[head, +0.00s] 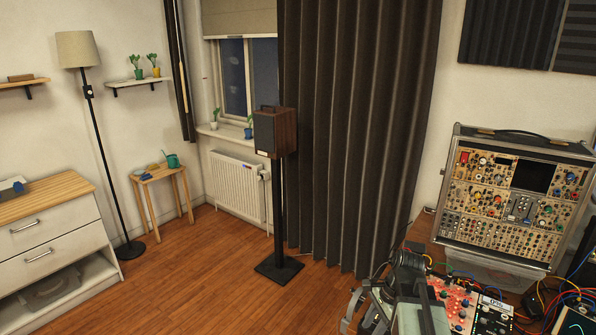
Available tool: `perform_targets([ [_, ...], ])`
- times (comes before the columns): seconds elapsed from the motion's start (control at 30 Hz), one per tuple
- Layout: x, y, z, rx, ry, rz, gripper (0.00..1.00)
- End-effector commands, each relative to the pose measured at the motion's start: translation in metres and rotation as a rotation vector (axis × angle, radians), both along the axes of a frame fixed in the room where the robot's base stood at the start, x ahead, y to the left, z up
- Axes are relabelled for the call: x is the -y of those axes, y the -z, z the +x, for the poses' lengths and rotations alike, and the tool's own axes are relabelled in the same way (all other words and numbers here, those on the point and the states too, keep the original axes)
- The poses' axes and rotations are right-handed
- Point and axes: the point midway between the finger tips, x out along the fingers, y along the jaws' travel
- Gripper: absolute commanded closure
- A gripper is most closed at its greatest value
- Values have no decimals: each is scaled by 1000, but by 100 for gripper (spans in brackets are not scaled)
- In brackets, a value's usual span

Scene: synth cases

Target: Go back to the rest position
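My arm (409,283) shows at the bottom of the head view, right of centre, in front of the table with the electronic modules. It is dark grey and pale green-grey, and it looks folded low. What seems to be my gripper (358,311) is at its left side, partly cut off by the lower edge. The picture is too small to tell whether its fingers are apart. No object can be made out in it.
A modular synth case (517,190) stands on the table at right, with a red module (452,303) and cables in front. A speaker on a stand (276,132) is mid-room. A floor lamp (77,48), stool (158,176) and drawer unit (55,228) are left. The wooden floor (195,280) between is clear.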

Motion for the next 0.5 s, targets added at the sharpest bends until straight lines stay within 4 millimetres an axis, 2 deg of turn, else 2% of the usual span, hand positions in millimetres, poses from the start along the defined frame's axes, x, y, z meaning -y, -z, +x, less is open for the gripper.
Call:
perform_targets([
  [0.03,-29,1,0,16,-120,-22,65],
  [0.1,-59,3,0,40,-290,-54,65],
  [0.23,-104,6,-5,97,-649,-121,65],
  [0.33,-109,8,-7,133,-891,-167,65],
  [0.5,-91,9,-6,167,-1194,-217,65],
])
